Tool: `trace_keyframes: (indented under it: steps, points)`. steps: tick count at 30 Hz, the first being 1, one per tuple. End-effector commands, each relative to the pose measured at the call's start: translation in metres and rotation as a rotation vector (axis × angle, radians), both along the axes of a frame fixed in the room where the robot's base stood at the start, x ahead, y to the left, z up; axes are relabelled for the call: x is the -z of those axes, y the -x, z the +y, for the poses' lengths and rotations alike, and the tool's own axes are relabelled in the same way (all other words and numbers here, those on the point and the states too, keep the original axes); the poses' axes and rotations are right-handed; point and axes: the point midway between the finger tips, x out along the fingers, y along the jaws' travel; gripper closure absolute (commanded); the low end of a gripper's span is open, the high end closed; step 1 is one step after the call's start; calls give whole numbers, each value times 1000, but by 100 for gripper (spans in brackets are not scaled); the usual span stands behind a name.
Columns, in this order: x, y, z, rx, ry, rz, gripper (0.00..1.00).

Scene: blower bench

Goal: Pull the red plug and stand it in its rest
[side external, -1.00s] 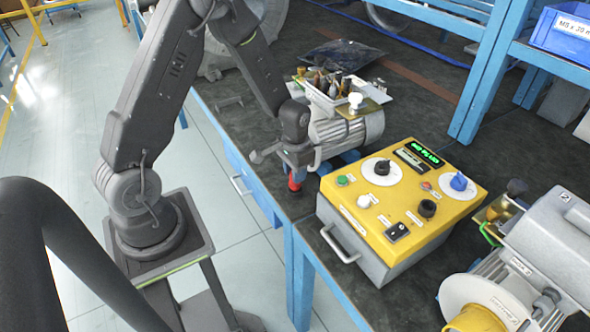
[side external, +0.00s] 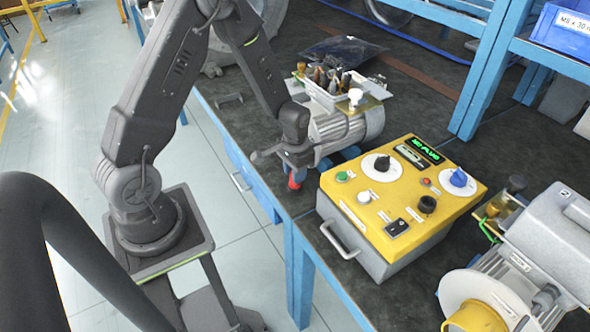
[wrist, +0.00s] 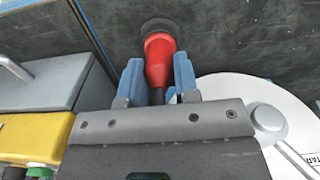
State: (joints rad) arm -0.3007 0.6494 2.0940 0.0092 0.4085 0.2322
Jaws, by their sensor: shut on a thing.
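The red plug (wrist: 159,62) is held between the blue fingers of my gripper (wrist: 157,82) in the wrist view. Its red body narrows toward the fingers, and a dark round part shows at its far end. In the side view the plug (side external: 295,181) hangs below my gripper (side external: 296,166), near the front-left edge of the bench and left of the yellow control box (side external: 340,190). I cannot tell whether the plug's lower end touches the bench or a rest. No separate rest can be made out clearly.
The control box has knobs, a handle (side external: 338,241) and a lit green display (side external: 425,150). A blower (side external: 540,240) stands at the right. Dark bench surface is clear behind the box.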

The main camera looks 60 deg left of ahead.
Motion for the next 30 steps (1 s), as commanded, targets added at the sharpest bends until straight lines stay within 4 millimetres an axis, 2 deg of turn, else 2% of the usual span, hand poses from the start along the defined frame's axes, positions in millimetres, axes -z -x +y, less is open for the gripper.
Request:
trace_keyframes:
  steps: [2, 3, 12, 19, 23, 26, 30]
  points:
    - [1, 0, 0, 0, 0, 0, 100]
    - [1, 0, 0, 0, 0, 0, 70]
    - [1, 1, 0, 0, 0, 2, 42]
    - [1, 1, 0, 0, 1, 3, 41]
    - [-7, 0, 0, 0, 0, 1, 41]
    - [-22, -1, 0, 0, -1, -3, 41]
    - [-53, -2, 0, 0, -2, -8, 41]
